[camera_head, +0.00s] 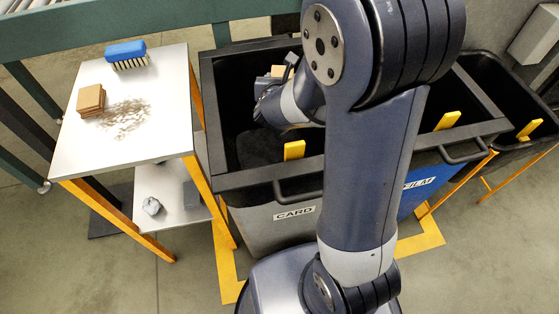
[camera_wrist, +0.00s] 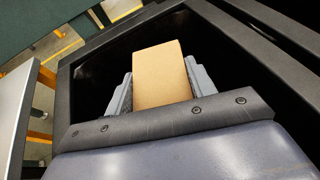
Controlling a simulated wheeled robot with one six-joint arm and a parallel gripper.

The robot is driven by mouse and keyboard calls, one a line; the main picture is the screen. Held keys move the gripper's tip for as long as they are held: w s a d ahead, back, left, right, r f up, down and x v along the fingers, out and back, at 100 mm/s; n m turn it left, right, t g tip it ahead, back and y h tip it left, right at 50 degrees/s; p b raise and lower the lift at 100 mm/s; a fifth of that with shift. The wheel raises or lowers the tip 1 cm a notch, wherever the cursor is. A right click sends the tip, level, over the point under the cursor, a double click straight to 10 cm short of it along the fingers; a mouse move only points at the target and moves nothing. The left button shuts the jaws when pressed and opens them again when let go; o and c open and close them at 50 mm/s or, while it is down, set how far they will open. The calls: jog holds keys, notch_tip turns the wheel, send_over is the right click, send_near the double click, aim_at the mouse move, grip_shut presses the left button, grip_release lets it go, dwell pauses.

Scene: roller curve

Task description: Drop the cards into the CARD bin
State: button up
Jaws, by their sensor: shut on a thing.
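My gripper (camera_wrist: 160,88) is shut on a brown cardboard card or small stack of cards (camera_wrist: 162,72), seen between the two grey fingers in the wrist view. In the head view the held card (camera_head: 278,71) shows only as a small piece beside my arm. My gripper is over the opening of the CARD bin (camera_head: 265,216), a dark-rimmed grey bin with a CARD label on its front. Another small stack of brown cards (camera_head: 91,99) lies on the white table (camera_head: 150,148). My arm hides part of the bin.
A blue brush (camera_head: 126,54) and a patch of brown debris (camera_head: 122,117) are on the table. A crumpled grey lump (camera_head: 151,206) lies on the lower shelf. The blue FILM bin (camera_head: 418,190) stands right of the CARD bin, with another black bin (camera_head: 493,90) beyond.

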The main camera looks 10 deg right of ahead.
notch_tip(320, 180, down, 6)
jog(key=b, duration=0.4)
jog(key=shift+r, duration=0.1)
jog(key=o, duration=1)
jog(key=shift+o, duration=0.2)
jog(key=p+v, duration=0.2)
jog(key=v, duration=0.9)
